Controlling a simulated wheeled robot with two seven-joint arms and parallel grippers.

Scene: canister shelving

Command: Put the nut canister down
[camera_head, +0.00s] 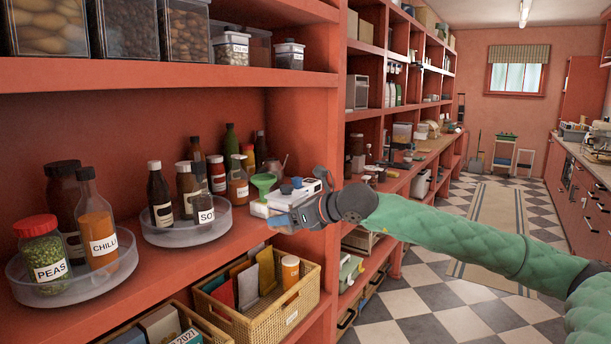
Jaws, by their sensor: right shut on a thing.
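My right gripper (282,219) reaches in from the right to the edge of the middle shelf. It is shut on a small clear, pale-lidded container (299,188), which I take to be the nut canister. The gripper covers much of it and its contents do not show. It is at the right end of the middle shelf (246,232), beside a green funnel (263,182). I cannot tell whether its base touches the board. My left gripper is not in view.
A round clear tray (187,236) with bottles stands left of the gripper; another tray (73,283) holds a peas jar (43,256) and a chilli bottle (98,238). Canisters (290,55) line the shelf above. A wicker basket (262,328) sits below. The shelf's upright (322,110) is close by.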

